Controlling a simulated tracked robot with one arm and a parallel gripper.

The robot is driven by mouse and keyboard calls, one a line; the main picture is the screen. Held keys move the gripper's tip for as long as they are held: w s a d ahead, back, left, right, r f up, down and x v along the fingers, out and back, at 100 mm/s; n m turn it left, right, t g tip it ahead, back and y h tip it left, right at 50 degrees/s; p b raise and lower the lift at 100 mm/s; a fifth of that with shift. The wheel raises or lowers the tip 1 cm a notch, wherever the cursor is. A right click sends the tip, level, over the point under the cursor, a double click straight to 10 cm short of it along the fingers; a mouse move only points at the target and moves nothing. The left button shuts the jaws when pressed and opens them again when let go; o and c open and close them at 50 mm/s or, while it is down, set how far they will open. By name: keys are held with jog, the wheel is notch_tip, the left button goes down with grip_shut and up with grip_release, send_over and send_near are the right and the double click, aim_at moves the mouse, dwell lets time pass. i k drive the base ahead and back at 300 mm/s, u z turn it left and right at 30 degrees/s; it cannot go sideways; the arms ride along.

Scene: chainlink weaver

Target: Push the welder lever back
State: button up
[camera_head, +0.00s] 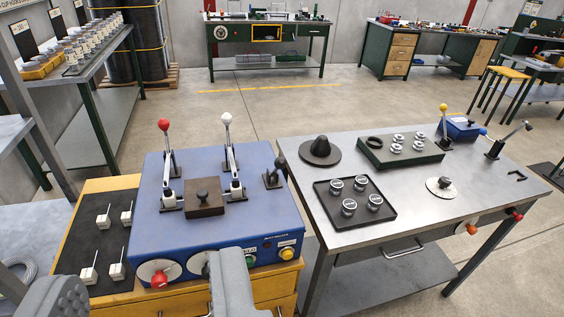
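A blue machine (213,222), which looks like the welder, stands on a wooden cabinet at centre left. Two tall metal levers rise from its top, one with a red ball (164,125) and one with a white ball (227,119). Both stand about upright. A short black lever (273,174) is at its right side, and a dark block with a knob (203,198) sits between the levers. Which lever the task means is not clear. My gripper (148,275) shows as two grey fingers at the bottom edge, wide apart, empty and in front of the machine.
White clip-like parts (104,217) lie on a black mat left of the machine. A steel table (350,262) at right holds a black tray (331,213), a green block (374,160) and a yellow-ball lever (443,107). Open floor (270,112) lies behind.

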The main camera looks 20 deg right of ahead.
aim_at(280, 163)
jog(key=u, duration=0.15)
jog(key=i, duration=1)
jog(key=u, duration=0.3)
